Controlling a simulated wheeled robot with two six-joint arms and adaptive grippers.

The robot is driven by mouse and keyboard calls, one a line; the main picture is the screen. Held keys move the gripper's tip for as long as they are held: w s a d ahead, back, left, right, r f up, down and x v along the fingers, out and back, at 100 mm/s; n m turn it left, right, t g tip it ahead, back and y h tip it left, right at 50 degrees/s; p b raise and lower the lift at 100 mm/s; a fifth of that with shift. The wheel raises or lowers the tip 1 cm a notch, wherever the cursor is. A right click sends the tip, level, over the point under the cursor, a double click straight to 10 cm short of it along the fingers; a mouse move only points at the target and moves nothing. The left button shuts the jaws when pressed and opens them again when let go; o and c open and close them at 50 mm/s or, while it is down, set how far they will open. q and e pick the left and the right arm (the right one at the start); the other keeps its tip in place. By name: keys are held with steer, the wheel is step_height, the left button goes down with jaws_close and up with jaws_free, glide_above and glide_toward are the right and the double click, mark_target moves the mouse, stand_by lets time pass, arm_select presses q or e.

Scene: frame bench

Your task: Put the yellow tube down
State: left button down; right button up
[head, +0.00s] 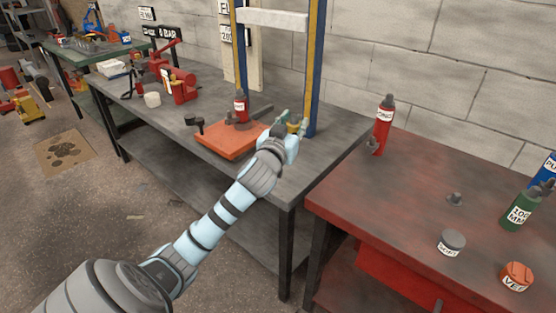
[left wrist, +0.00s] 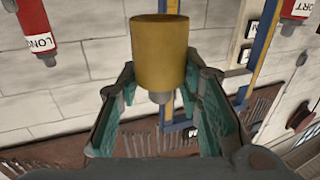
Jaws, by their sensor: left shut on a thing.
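The yellow tube (left wrist: 160,52) is between the green-padded fingers of my left gripper (left wrist: 162,82) in the left wrist view. Its small grey nozzle points toward the bottom of that picture. In the head view my left gripper (head: 286,133) is at the right end of the grey bench (head: 335,140), close to the blue post. I cannot tell whether the tube touches the bench. My right gripper is not in view.
An orange plate (head: 222,141) lies left of the gripper, with a red tube (head: 240,108) at its back. Blue (head: 315,60) and yellow frame posts rise behind. A red bench (head: 400,195) at right holds another red tube (head: 382,128), a green tube (head: 520,210) and round lidded things.

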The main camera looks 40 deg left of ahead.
arm_select(q)
step_height(320, 180, down, 15)
steer(key=b, duration=0.6)
steer(key=shift+r, duration=0.15)
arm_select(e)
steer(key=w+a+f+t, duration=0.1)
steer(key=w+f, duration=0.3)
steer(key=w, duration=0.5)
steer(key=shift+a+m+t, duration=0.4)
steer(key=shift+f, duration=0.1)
arm_select(q)
steer(key=c, duration=1.1)
jaws_free()
